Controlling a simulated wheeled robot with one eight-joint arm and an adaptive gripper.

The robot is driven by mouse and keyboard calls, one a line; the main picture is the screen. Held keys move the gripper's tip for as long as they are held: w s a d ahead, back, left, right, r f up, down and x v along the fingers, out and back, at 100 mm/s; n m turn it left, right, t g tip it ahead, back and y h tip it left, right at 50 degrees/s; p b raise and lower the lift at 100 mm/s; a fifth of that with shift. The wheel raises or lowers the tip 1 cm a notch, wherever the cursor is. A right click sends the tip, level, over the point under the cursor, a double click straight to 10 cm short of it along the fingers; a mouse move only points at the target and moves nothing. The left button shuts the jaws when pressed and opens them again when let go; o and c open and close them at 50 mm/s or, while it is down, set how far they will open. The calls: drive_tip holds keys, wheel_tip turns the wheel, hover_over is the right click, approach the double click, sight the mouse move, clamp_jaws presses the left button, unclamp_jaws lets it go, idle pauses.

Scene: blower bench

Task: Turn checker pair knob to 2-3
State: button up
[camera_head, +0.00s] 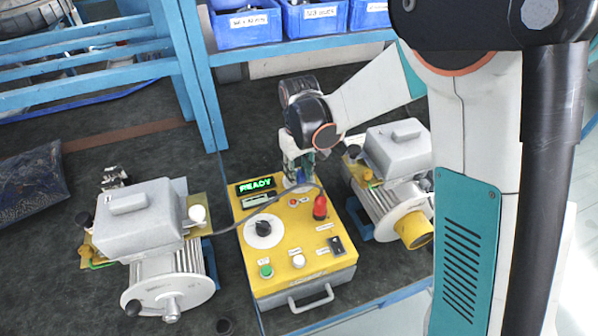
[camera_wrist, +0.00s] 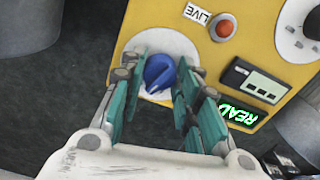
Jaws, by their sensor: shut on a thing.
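The yellow checker box (camera_head: 283,277) stands on the bench between two grey motor units. In the wrist view, a blue knob (camera_wrist: 160,72) sits on a round white dial (camera_wrist: 183,47) at the box's edge. My gripper (camera_wrist: 163,82) has its teal fingers on both sides of the blue knob, shut on it. In the head view, my gripper (camera_head: 297,172) is at the far end of the box and hides most of this knob. A black knob (camera_head: 262,228) on another white dial is nearer the front. The dial markings are too small to read, so I cannot tell the pair setting.
A green READY display (camera_head: 255,185) is lit left of my gripper. Grey motor units flank the box at left (camera_head: 140,213) and right (camera_head: 397,150). A cable (camera_head: 230,226) crosses the box. Blue bins (camera_head: 245,25) are behind.

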sight(299, 173)
drive_tip(key=o, duration=1.1)
drive_tip(key=shift+c, duration=0.2)
wheel_tip(299, 173, up, 12)
